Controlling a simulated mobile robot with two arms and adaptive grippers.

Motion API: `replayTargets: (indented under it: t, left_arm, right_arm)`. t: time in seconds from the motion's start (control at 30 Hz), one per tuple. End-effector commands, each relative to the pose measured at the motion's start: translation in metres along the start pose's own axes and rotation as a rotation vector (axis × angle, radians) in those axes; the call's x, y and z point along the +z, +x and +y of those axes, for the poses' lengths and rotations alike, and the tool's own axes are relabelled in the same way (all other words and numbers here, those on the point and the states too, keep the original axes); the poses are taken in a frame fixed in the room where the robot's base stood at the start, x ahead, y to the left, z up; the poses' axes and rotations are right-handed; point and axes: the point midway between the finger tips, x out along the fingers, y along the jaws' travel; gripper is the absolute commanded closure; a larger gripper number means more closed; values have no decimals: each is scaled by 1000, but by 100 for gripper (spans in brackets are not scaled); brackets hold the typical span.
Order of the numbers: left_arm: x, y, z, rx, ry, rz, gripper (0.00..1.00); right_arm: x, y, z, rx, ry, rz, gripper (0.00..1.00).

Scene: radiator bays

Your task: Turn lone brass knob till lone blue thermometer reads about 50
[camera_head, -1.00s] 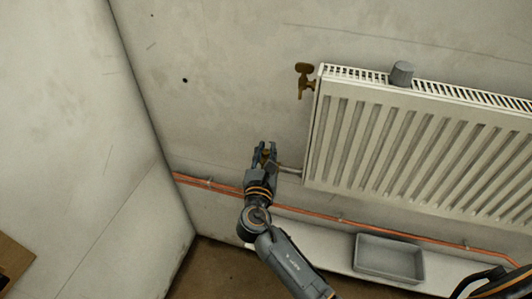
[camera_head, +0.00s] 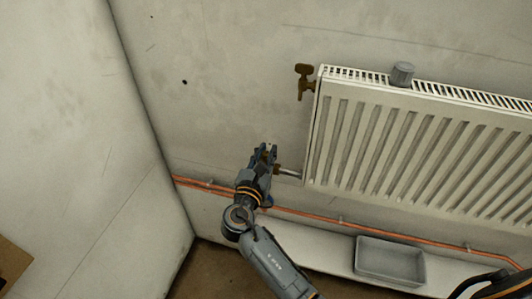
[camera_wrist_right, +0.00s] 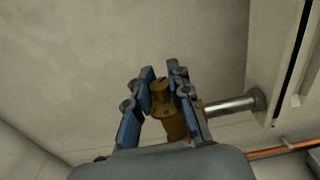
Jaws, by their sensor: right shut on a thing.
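A brass knob (camera_wrist_right: 161,93) sits on a brass valve body at the lower left end of the radiator, where a short metal pipe joins it. My right gripper (camera_head: 265,151) has its fingers on either side of this knob and is shut on it; the wrist view shows the two fingers (camera_wrist_right: 162,82) against its sides. In the head view the fingers mostly hide the knob. No blue thermometer shows in either view, so no reading can be seen. My left gripper is not in view.
Copper pipes (camera_head: 330,220) run below. A grey tray (camera_head: 390,262) lies beneath. The wall to the left is clear.

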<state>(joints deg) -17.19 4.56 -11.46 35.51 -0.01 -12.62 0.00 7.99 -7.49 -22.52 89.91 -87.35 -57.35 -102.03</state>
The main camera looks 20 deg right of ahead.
Motion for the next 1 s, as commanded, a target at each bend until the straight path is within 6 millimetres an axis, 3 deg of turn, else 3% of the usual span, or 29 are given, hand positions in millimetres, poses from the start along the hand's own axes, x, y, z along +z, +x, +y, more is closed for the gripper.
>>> replayTargets:
  t: [0.33,0.37,0.47,0.5,0.8,1.0]
  left_arm:
    - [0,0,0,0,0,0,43]
    - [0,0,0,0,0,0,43]
    - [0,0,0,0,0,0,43]
    - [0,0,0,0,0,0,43]
    - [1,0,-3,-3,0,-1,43]
    - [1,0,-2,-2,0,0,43]
  right_arm:
    - [-3,-2,0,1,-1,7,100]
    - [-3,-2,0,1,-1,7,79]
    - [-3,-1,0,1,-1,6,58]
    - [-3,-1,0,1,-1,5,57]
    - [-1,-2,0,1,0,3,57]
    - [-2,-28,1,3,1,6,57]
